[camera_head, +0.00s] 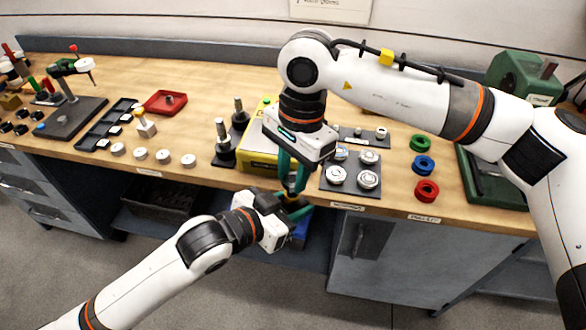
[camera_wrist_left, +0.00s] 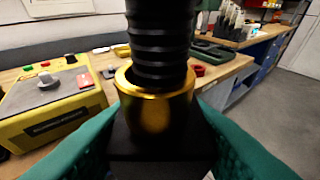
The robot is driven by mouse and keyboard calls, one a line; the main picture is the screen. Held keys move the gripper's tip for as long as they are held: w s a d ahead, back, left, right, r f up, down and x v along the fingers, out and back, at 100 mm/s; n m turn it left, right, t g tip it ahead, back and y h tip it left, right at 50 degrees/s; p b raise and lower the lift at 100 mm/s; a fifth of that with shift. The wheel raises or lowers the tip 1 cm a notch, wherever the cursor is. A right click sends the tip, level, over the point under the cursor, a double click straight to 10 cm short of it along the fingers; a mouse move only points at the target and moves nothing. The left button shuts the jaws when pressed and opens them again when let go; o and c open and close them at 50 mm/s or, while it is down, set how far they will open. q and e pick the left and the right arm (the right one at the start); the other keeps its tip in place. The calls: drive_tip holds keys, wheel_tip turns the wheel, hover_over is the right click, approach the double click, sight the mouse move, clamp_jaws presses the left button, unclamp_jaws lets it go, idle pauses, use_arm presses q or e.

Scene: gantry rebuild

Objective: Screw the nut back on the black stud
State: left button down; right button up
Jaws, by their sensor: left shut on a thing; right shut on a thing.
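The gold nut (camera_wrist_left: 155,103) shows in the left wrist view, with dark blocky surfaces below it between the green fingers of my left gripper. The black stud (camera_wrist_left: 160,45) is ribbed with thread and comes down from above. Its lower end is inside the nut's opening; I cannot tell how far the threads are engaged. In the head view my left gripper (camera_head: 290,207) is shut on the nut, beyond the table's front edge. My right gripper (camera_head: 292,187) points down just above it, shut on the stud, which its fingers mostly hide here.
A yellow box (camera_head: 258,158) stands on the bench behind the grippers, with dark stands (camera_head: 223,150) to its left. A dark plate (camera_head: 352,185) with several round metal parts lies to the right. Green, blue and red rings (camera_head: 424,165) lie farther right.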

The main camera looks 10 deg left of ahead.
drive_tip(key=m, duration=0.5)
drive_tip(key=shift+m+t, duration=0.3)
drive_tip(key=shift+m, duration=0.1)
drive_tip(key=m, duration=0.6)
drive_tip(key=shift+m+t, duration=0.3)
drive_tip(key=shift+t, duration=0.1)
drive_tip(key=m, duration=0.5)
drive_tip(key=shift+t, duration=0.3)
drive_tip(key=m, duration=0.6)
drive_tip(key=shift+m, duration=0.3)
drive_tip(key=o, duration=1.8)
drive_tip(key=shift+a, duration=0.1)
drive_tip(key=shift+o, duration=0.2)
drive_tip(key=shift+s, duration=0.1)
drive_tip(key=shift+a, duration=0.1)
drive_tip(key=shift+c, duration=0.3)
